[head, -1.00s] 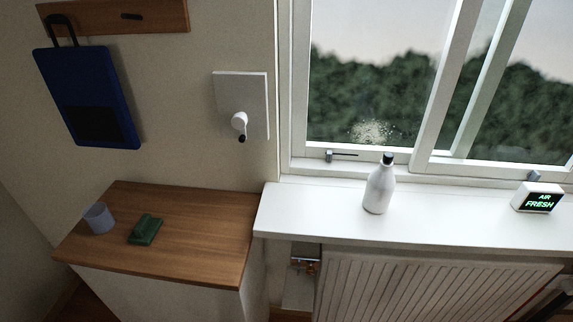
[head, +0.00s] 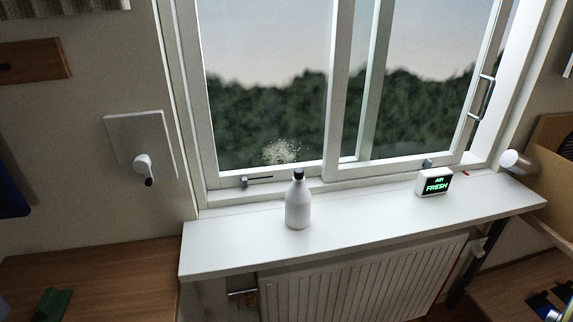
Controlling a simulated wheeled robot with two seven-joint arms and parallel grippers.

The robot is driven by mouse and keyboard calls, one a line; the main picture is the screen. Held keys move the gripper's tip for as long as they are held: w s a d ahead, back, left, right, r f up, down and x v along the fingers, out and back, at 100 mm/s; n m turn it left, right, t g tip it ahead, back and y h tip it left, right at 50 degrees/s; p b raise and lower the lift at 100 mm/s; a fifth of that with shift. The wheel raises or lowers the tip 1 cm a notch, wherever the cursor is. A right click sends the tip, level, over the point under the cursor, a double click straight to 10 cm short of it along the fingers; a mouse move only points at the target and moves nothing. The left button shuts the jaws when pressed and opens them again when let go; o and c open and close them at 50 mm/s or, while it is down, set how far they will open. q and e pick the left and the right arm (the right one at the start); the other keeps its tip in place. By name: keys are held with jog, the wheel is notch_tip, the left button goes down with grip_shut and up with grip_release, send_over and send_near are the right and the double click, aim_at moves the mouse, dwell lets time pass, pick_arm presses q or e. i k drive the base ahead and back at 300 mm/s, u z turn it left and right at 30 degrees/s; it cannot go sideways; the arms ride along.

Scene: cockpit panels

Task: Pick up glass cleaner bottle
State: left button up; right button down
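A white bottle with a black cap (head: 298,204) stands upright on the white window sill (head: 230,246), in front of the window. I take it to be the glass cleaner bottle; no label can be read. Neither of my grippers shows in the head view.
A small box with a lit "AIR FRESH" display (head: 433,184) stands on the sill to the right. A ribbed radiator (head: 365,283) is below. A wooden counter (head: 95,275) with a green object (head: 52,304) is at lower left. The sill around the bottle is clear.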

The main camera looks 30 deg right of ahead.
aim_at(298, 197)
jog(key=k, duration=1.15)
jog(key=z, duration=0.85)
jog(key=i, duration=1.7)
jog(key=u, duration=0.8)
